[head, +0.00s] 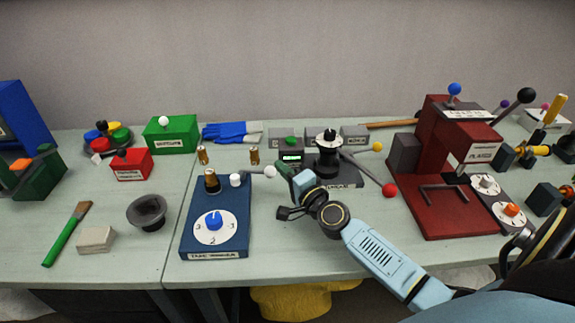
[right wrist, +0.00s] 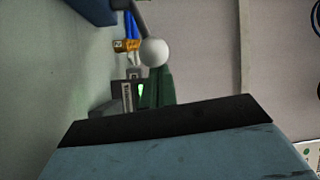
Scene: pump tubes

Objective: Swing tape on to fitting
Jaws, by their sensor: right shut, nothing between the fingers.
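The blue tape box (head: 215,243) stands left of centre in the head view, with a white dial (head: 215,227) on its sloping top. A brown, dark-topped fitting (head: 211,181) stands upright at its back. Beside it is a small white cylinder (head: 235,180), perhaps the tape part. A thin grey arm reaches right from there to a white ball knob (head: 270,171). The knob also shows in the right wrist view (right wrist: 153,52). My right gripper (head: 281,169) is shut and empty, its green fingertips close beside the knob; contact is unclear. My left gripper is not in view.
A black machine (head: 329,160) with a green-lit display (head: 291,157) is behind my right gripper. A dark funnel (head: 147,212) lies left; a red press (head: 445,190) stands right. Bare table lies in front of my right gripper.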

